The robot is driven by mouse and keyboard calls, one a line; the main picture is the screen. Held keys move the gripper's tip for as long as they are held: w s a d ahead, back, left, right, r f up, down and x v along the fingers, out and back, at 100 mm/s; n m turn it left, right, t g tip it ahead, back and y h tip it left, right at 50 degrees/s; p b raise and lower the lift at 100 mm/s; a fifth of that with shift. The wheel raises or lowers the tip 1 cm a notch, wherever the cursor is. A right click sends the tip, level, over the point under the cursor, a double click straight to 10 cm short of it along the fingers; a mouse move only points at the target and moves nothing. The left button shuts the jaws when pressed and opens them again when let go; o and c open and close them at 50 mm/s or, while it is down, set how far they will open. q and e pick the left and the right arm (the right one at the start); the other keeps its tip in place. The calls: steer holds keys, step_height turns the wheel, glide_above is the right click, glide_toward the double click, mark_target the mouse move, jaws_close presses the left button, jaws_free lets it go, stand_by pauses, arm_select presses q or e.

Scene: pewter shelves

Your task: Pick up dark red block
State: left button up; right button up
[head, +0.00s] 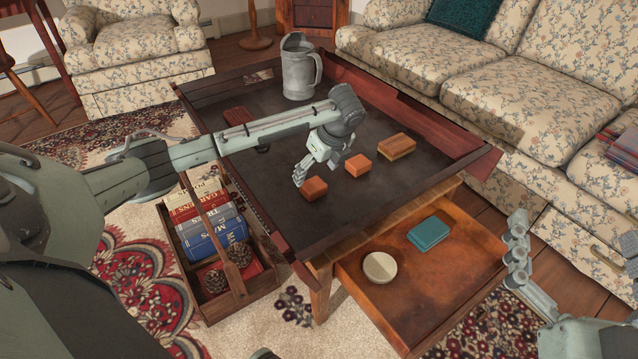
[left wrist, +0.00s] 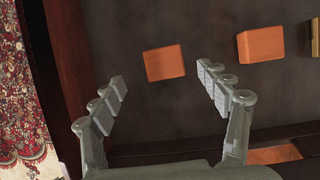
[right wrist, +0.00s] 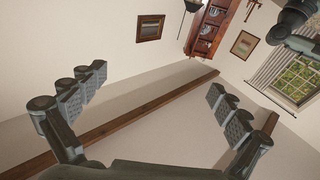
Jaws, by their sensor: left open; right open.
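A red-orange block (head: 314,188) lies on the dark tabletop near its front edge. In the left wrist view the same block (left wrist: 164,62) lies just beyond the fingertips, in line with the gap between them. My left gripper (head: 316,170) is open above and behind this block, with nothing held. A second orange block (head: 358,165) and a brown-orange block (head: 397,146) lie to its right. A darker red, flat ridged piece (head: 238,116) lies at the table's left, partly hidden by my left arm. My right gripper (right wrist: 155,98) is open and empty, pointing toward a wall.
The table (head: 382,112) has raised rims. A grey metal pitcher (head: 298,72) stands at its back. An open drawer (head: 455,275) holds a teal box (head: 429,233) and a cream round object (head: 380,267). A book crate (head: 232,305) stands left; a sofa (head: 500,85) stands right.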

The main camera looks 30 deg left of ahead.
mark_target(314, 185)
arm_select(q)
steer(key=shift+a+f, duration=0.2)
steer(key=shift+f, duration=0.4)
steer(key=b+x, duration=0.1)
steer(key=x, duration=0.1)
steer(key=d+b+x, duration=0.1)
steer(key=x, duration=0.1)
steer(key=shift+w+a+f, duration=0.15)
steer(key=shift+w+f, duration=0.05)
steer(key=shift+f, duration=0.1)
steer(key=shift+a+f, duration=0.2)
steer(key=shift+f, duration=0.1)
steer(key=shift+w, duration=0.1)
steer(key=c, duration=1.2)
arm_select(e)
step_height(314, 185, up, 6)
steer(key=s+t+y, duration=0.1)
steer(key=s+t, duration=0.1)
steer(key=t, duration=0.2)
steer(key=shift+s+d+f, duration=0.15)
steer(key=shift+s+d, duration=0.05)
